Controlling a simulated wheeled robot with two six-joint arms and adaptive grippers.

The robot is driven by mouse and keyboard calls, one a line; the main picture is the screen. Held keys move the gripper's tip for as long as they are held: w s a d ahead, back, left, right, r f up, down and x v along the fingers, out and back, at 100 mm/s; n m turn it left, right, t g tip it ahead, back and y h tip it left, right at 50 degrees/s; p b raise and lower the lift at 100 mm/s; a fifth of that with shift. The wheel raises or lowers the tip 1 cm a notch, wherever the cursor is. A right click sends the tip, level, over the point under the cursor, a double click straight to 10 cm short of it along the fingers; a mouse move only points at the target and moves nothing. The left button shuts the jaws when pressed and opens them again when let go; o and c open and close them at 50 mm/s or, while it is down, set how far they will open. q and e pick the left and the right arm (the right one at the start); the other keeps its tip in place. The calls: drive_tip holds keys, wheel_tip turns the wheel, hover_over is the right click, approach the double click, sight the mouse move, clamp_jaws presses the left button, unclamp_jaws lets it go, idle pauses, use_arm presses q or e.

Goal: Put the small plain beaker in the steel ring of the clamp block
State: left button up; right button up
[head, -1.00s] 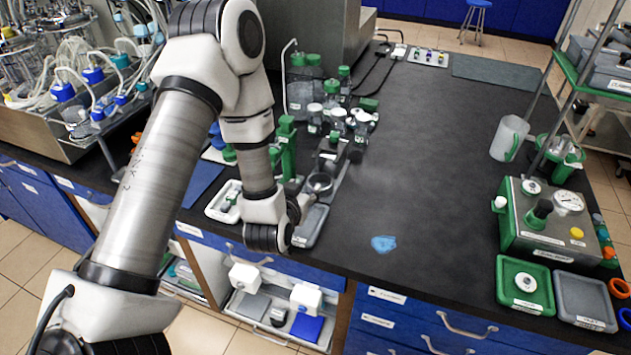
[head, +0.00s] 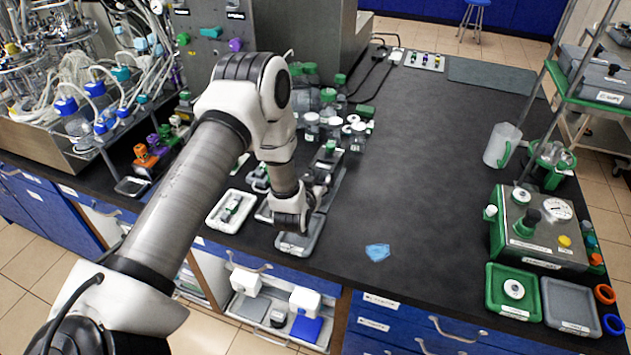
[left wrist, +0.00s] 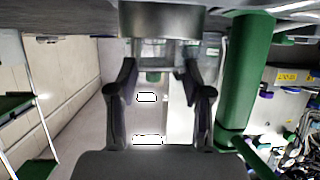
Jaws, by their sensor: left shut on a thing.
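My left gripper (left wrist: 160,82) is shut on a clear, see-through thing (left wrist: 158,60), which looks like the small plain beaker; its outline is faint. In the head view the left gripper (head: 318,192) is low over the bench's near edge, beside the grey plate, and its wrist hides most of what it holds. In the left wrist view a dark grey, rounded metal part (left wrist: 163,19), perhaps the steel ring, lies just beyond the fingertips. A thick green post (left wrist: 246,75) stands right of the fingers. I cannot tell whether the beaker touches the ring. My right gripper is not in view.
A grey tray (head: 299,244) lies in front of the gripper, and a white tray (head: 230,213) with a small item is left of it. Several lidded jars (head: 330,125) stand behind. A blue patch (head: 377,252) lies on the otherwise clear middle bench.

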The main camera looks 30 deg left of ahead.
use_arm(q)
drive_tip(key=shift+f, duration=0.2)
drive_tip(key=o, duration=0.9)
drive_tip(key=shift+o, duration=1)
drive_tip(key=shift+r, duration=0.1)
drive_tip(key=shift+s+d+r, duration=0.1)
drive_tip(key=shift+r, duration=0.1)
drive_tip(key=b+v, duration=0.2)
drive_tip(key=v, duration=0.9)
drive_tip(key=shift+s+r, duration=0.15)
drive_tip(key=shift+s, duration=0.2)
